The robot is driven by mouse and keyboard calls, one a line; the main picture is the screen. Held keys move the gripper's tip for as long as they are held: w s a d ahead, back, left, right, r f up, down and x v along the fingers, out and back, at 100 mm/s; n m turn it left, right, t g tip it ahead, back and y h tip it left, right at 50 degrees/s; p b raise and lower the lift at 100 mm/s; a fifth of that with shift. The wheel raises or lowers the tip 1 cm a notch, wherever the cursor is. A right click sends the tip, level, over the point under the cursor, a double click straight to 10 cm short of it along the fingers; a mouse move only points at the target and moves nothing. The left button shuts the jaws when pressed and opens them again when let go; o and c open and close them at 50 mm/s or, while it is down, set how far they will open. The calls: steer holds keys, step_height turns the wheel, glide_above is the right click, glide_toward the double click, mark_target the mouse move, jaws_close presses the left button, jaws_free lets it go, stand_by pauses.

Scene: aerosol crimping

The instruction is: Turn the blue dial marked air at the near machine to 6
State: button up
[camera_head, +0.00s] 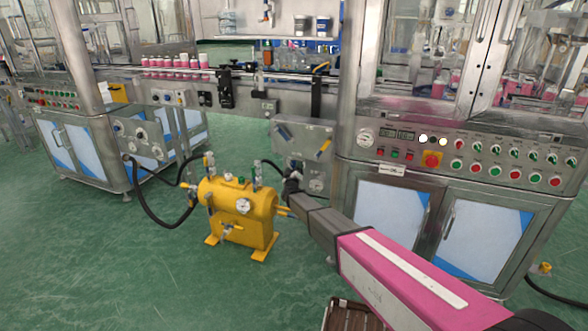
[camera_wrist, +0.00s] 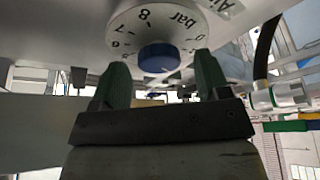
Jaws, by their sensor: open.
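The blue dial (camera_wrist: 158,58) shows in the wrist view as a blue knob at the centre of a white scale ring (camera_wrist: 126,24). The ring reads "bar", with 6, 7 and 8 on its left side and 0 at the right; lettering like "Air" is at the upper right. My gripper (camera_wrist: 160,72) is open, its two dark green fingers on either side of the knob. I cannot tell whether they touch it. No pointer mark is readable on the knob. In the head view my gripper (camera_head: 291,186) is small, by the near machine's side (camera_head: 302,143); the dial cannot be made out there.
A yellow tank (camera_head: 238,207) with gauges and black hoses stands on the green floor left of my gripper. The machine's button panel (camera_head: 465,157) is to the right.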

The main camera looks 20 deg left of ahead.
steer(key=shift+w+r, duration=0.1)
steer(key=shift+w, duration=0.35)
steer(key=c, duration=0.9)
steer(key=shift+a+m, duration=0.1)
steer(key=shift+m, duration=0.3)
